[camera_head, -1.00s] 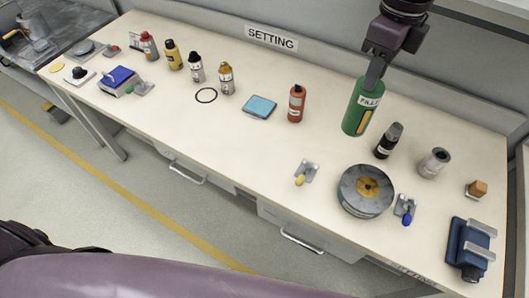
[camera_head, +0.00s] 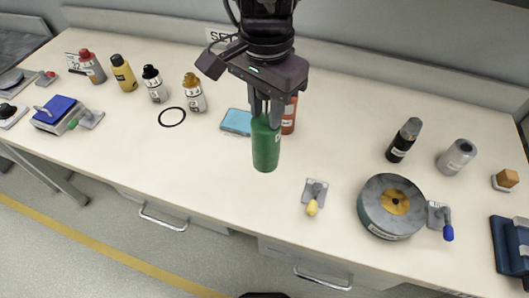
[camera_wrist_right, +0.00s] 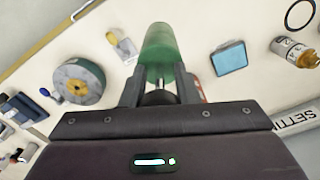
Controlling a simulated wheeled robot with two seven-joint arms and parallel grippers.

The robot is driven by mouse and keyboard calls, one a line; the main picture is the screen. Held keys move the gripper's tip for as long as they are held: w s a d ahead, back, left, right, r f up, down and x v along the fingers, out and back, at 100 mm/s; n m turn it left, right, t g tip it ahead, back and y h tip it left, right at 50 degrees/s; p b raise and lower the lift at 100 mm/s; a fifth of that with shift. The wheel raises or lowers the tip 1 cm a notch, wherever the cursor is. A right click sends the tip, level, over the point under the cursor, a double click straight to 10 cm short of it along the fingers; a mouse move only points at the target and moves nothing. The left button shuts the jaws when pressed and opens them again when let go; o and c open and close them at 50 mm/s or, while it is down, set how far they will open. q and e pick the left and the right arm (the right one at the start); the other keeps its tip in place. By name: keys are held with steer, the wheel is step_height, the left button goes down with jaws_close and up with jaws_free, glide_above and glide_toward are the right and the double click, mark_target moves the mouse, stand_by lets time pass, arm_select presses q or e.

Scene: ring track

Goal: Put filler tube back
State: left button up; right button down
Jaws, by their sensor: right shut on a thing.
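The green filler tube (camera_head: 266,146) hangs upright above the bench in the middle of the head view. My right gripper (camera_head: 264,112) is shut on its upper end. In the right wrist view, the tube (camera_wrist_right: 161,42) sticks out beyond the two fingers. A thin black ring (camera_head: 172,117) lies flat on the bench, left of the tube, with nothing inside it. My left gripper shows in neither view.
A red bottle (camera_head: 289,118) and a blue pad (camera_head: 237,122) are behind the tube. Several bottles, one of them yellow (camera_head: 124,73), stand at left. A grey drum (camera_head: 378,212), yellow-handled clamp (camera_head: 314,195) and black bottle (camera_head: 404,140) are at right.

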mark_target(264, 121)
step_height(264, 121, down, 6)
steer(key=shift+w+a+r, duration=0.1)
steer(key=shift+a, duration=0.05)
steer(key=shift+f, duration=0.6)
step_height(264, 121, down, 4)
steer(key=shift+f, duration=0.15)
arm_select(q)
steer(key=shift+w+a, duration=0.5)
arm_select(e)
steer(key=c, duration=1.1)
jaws_free()
steer(key=shift+f, duration=0.15)
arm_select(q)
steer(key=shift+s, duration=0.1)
